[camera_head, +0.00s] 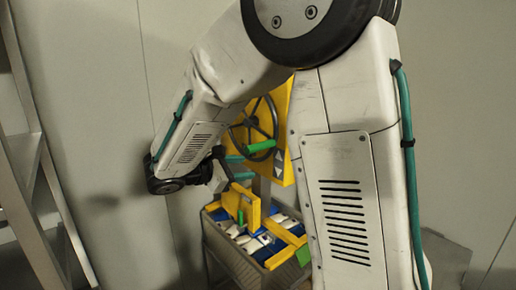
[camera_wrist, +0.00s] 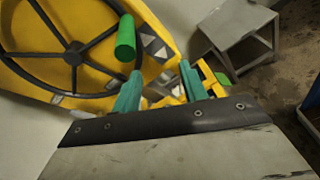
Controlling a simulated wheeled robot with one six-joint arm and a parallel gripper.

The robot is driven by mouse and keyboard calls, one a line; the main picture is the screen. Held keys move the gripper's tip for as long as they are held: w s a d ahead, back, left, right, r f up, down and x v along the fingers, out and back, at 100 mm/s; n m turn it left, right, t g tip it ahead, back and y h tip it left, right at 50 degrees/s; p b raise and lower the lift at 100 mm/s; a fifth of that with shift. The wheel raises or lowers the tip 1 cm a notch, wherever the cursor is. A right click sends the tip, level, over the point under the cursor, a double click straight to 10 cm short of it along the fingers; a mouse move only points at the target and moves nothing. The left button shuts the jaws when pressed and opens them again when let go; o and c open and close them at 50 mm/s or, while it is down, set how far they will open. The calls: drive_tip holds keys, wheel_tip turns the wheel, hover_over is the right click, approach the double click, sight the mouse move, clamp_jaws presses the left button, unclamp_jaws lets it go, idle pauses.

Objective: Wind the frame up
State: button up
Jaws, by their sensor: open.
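A dark spoked handwheel (camera_head: 236,127) is mounted on a yellow panel (camera_head: 283,100), with a green crank handle (camera_head: 261,146) sticking out from it. In the wrist view the handwheel (camera_wrist: 75,58) fills the upper left, and its green handle (camera_wrist: 125,38) stands beyond my fingers. My gripper (camera_wrist: 160,88) is open, with its two teal fingers apart and nothing seen between them. The handle is outside the gap, nearer the left finger. A yellow frame (camera_head: 251,205) sits over a grey crate (camera_head: 238,262) below the wheel. My arm hides part of the panel.
The crate holds several white and blue packs (camera_head: 243,238). A metal rack (camera_head: 30,180) stands at the far left. A grey stool-like stand (camera_wrist: 240,30) is at the upper right of the wrist view, with a blue object (camera_wrist: 312,115) at the right edge. Bare floor lies between them.

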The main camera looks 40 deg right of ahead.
sight(258, 148)
drive_tip(key=d+r+h, duration=0.1)
drive_tip(key=d, duration=0.1)
drive_tip(key=w+d+r+n+h, duration=0.1)
drive_tip(key=d, duration=0.1)
drive_tip(key=d+r+n+h, duration=0.1)
drive_tip(key=d, duration=0.2)
drive_tip(key=shift+w+r, duration=0.15)
drive_tip(key=shift+r, duration=0.15)
drive_tip(key=shift+c, duration=0.3)
clamp_jaws()
